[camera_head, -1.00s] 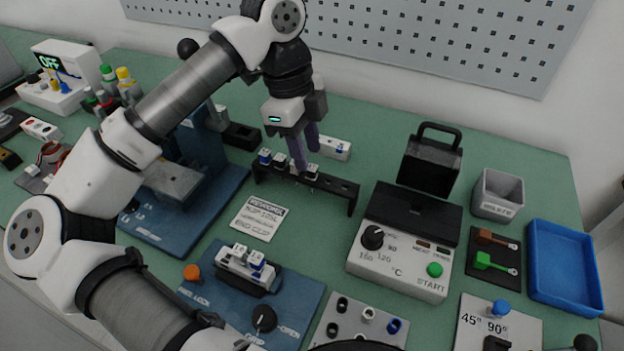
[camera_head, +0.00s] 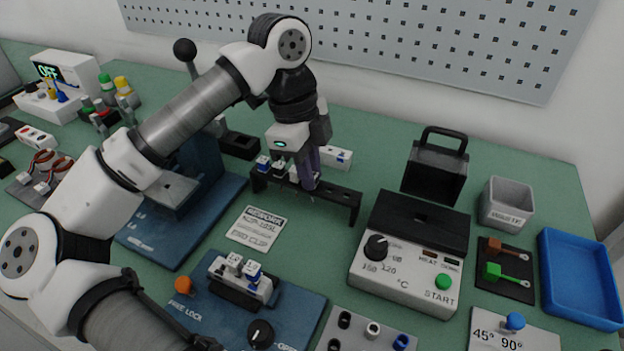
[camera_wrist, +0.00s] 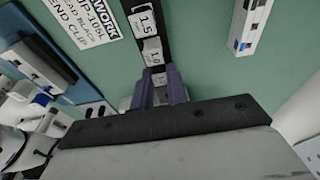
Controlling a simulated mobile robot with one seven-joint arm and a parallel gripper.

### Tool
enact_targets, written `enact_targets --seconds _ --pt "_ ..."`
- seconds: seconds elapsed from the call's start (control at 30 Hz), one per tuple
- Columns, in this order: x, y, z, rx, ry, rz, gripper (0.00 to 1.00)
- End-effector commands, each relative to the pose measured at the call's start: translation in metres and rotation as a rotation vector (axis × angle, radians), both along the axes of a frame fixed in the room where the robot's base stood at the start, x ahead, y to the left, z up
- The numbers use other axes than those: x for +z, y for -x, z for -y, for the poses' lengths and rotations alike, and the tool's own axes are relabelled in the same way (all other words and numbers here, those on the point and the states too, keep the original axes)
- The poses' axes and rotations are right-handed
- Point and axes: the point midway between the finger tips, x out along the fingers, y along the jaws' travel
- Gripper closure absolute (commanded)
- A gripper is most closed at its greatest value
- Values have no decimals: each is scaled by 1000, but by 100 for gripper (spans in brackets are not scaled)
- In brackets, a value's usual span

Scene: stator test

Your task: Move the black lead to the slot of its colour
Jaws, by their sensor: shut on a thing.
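My gripper (camera_head: 306,180) is down at the black rack (camera_head: 335,193), shut on a small white-topped piece (camera_head: 295,176) in its row. Its purple fingers show in the wrist view (camera_wrist: 160,90), with pieces labelled 1.5 and 1.0 in the rack beyond; the fingers hide most of the held piece. A grey plate (camera_head: 360,345) at the bottom edge carries black (camera_head: 345,320), white (camera_head: 373,330) and blue (camera_head: 400,342) round fittings. A block with white tops and a blue part (camera_head: 240,278) sits in a blue fixture (camera_head: 300,300). I cannot single out the black lead.
A printed card (camera_head: 257,228) lies before the rack. A heater box (camera_head: 405,270) with a black hood stands to the right. A waste bin (camera_head: 505,203) and blue tray (camera_head: 580,275) are further right. A blue press (camera_head: 175,225) stands left of the rack.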

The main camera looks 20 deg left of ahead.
Motion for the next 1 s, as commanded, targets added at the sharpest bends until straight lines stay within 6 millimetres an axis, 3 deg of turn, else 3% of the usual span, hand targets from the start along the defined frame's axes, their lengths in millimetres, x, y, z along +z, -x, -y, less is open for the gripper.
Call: enact_targets --seconds 1.0 --pt "54 0 0 0 0 1 100"
